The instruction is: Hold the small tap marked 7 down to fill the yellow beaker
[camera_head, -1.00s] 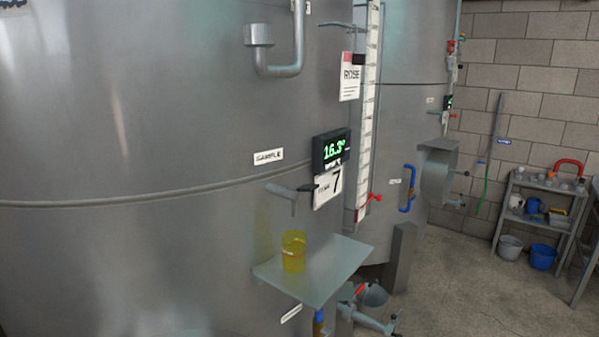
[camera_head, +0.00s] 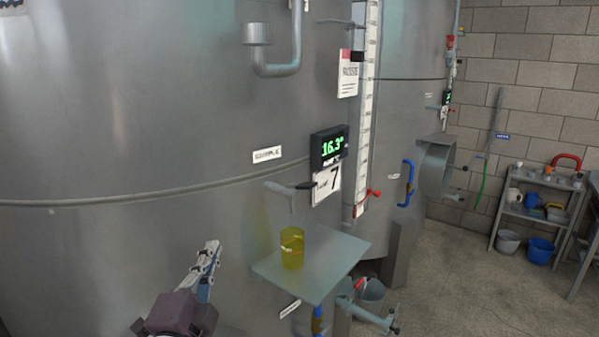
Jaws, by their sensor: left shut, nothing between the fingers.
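The small sample tap (camera_head: 281,189) sticks out of the big steel tank, with a dark lever (camera_head: 305,186) at its right end. A sign with a 7 (camera_head: 327,184) is beside it, under a display reading 16.3. The yellow beaker (camera_head: 292,248) stands upright on a grey shelf (camera_head: 312,278), below the tap. I cannot tell how much is in it. My left gripper (camera_head: 212,250) is at the lower left in front of the tank, shut and empty. My right gripper is out of view.
A larger valve (camera_head: 368,316) and a bucket (camera_head: 373,290) are below the shelf. A red-handled valve (camera_head: 373,193) and a blue handle (camera_head: 408,184) are farther right. A rack with buckets (camera_head: 540,250) stands by the brick wall. The floor between is clear.

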